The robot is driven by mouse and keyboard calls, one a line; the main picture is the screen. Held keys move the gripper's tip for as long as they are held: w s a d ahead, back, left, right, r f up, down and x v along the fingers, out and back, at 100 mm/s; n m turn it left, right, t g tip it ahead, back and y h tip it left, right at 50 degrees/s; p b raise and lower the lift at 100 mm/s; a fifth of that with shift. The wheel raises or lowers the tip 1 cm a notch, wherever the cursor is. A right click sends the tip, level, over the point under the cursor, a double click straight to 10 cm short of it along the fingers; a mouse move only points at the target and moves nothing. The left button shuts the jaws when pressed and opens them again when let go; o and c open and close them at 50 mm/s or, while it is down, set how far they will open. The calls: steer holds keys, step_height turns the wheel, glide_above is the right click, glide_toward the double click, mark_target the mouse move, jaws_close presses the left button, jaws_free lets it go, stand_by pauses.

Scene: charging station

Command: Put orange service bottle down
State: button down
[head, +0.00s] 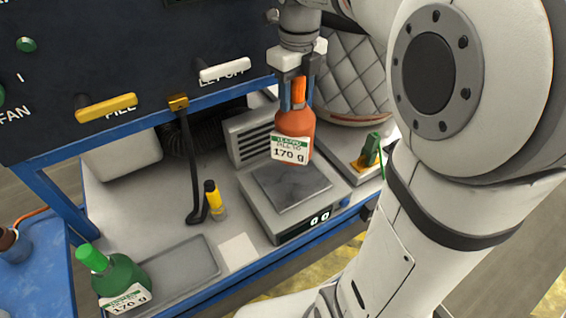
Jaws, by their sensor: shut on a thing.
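An orange service bottle (295,125) with a white and green label reading 170 g hangs upright in my gripper (298,92). My gripper is shut on the bottle's orange neck from above. The bottle is over the back part of a grey scale (285,208) with a flat square plate and a small digital display at its front. The bottle's base overlaps the back edge of the plate in the picture. I cannot tell if it touches the plate.
A green bottle (121,277) stands by a grey tray (165,275) at the front left. A yellow-topped vial (214,200) and a black hose (190,165) are left of the scale. A dark panel (130,60) with handles rises behind. A green and yellow part (369,152) sits right.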

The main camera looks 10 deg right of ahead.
mark_target(294, 129)
steer(key=shift+w+f, duration=0.1)
steer(key=shift+w, duration=0.2)
step_height(294, 129, down, 10)
steer(key=shift+r, duration=0.2)
steer(key=shift+f, duration=0.1)
steer(key=c, duration=0.7)
jaws_free()
